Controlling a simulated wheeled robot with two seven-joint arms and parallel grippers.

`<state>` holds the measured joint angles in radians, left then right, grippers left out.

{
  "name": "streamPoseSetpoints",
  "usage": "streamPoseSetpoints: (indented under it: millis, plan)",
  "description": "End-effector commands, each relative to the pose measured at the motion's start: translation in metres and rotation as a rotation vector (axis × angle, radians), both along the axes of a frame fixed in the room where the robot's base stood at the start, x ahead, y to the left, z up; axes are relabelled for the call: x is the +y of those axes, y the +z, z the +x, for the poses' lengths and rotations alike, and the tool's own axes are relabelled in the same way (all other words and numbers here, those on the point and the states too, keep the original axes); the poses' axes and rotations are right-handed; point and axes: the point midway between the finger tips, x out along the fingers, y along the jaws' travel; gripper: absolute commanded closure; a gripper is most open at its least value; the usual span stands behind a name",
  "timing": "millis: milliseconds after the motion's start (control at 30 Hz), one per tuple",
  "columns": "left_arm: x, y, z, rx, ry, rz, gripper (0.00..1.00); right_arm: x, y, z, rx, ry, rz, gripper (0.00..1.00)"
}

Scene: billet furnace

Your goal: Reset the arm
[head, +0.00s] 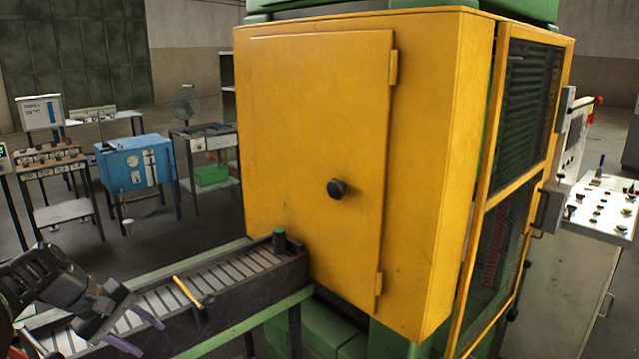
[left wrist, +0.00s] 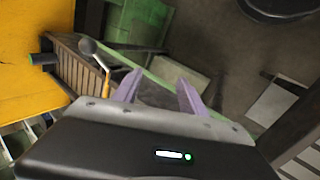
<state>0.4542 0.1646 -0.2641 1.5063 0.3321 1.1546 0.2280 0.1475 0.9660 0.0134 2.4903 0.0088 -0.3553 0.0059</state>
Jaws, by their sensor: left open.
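My left gripper (head: 134,331) comes in at the lower left of the head view, over the near end of the slatted conveyor (head: 228,275). Its two purple fingers are apart with nothing between them. They also show in the left wrist view (left wrist: 158,88), spread and empty. My right gripper is in neither view.
A large yellow cabinet (head: 310,150) with a closed door and black knob (head: 337,188) stands at the conveyor's far end. A yellow-handled tool (head: 187,291) and a dark green-topped cylinder (head: 279,240) are at the conveyor. A control panel (head: 600,205) stands right; a blue cabinet (head: 137,166) stands behind left.

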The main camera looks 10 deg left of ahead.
Motion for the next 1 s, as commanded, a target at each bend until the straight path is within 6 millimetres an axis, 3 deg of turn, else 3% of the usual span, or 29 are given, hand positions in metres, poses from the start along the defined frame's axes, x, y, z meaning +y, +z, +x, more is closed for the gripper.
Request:
streamPoseSetpoints:
  millis: [267,367,467,600,733,900,1000]
  plan:
    - [-0.048,-0.094,0.021,0.064,-0.091,0.037,0.51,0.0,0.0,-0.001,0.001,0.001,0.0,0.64]
    - [-0.08,-0.144,0.024,0.093,-0.15,0.062,0.51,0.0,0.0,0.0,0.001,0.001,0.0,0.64]
    - [-0.127,-0.206,0.017,0.127,-0.24,0.095,0.51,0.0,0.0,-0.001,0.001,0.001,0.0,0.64]
    - [-0.205,-0.289,-0.015,0.154,-0.403,0.146,0.51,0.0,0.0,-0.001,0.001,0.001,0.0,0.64]
    - [-0.278,-0.348,-0.068,0.152,-0.576,0.181,0.51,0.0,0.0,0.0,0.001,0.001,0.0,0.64]
    - [-0.357,-0.387,-0.15,0.112,-0.783,0.194,0.51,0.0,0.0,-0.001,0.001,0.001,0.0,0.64]
    - [-0.385,-0.393,-0.188,0.083,-0.868,0.189,0.51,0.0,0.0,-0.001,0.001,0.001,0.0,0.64]
